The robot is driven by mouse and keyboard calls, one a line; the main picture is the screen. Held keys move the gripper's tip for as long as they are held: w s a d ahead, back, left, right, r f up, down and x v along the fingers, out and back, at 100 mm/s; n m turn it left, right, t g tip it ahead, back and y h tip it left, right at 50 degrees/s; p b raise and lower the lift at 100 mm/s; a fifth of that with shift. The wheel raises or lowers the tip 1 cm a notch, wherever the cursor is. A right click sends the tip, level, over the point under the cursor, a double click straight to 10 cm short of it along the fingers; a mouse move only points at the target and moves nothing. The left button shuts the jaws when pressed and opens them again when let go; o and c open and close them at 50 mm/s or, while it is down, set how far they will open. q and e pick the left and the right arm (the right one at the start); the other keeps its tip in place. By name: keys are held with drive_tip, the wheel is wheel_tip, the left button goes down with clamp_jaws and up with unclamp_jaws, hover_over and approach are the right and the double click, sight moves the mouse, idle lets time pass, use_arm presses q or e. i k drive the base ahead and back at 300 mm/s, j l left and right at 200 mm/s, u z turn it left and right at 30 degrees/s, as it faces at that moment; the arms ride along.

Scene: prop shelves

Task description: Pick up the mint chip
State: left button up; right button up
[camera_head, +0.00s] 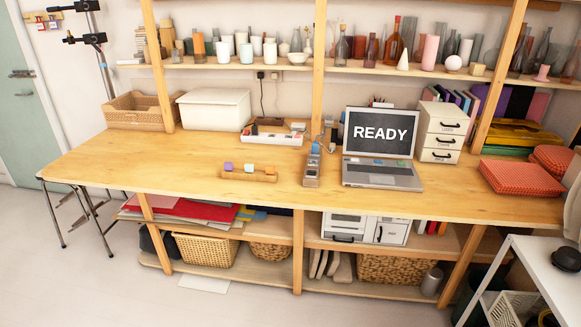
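A light wooden block (263,177) lies on the wooden workbench (215,200), left of the laptop. Neither of my grippers shows in the head view.
A narrow device (312,168) stands right of the block, then a laptop (381,150) reading "READY". A power strip (272,138) and white bin (214,109) are behind. Shelf posts rise at the bench's back; red stacks (516,177) lie right. The bench's left front is clear.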

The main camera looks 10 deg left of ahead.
sight(249, 168)
drive_tip(key=i+j, duration=0.2)
drive_tip(key=i, duration=0.2)
drive_tip(key=i+j, duration=0.2)
drive_tip(key=i, duration=0.15)
drive_tip(key=i+j, duration=0.2)
drive_tip(key=i, duration=0.2)
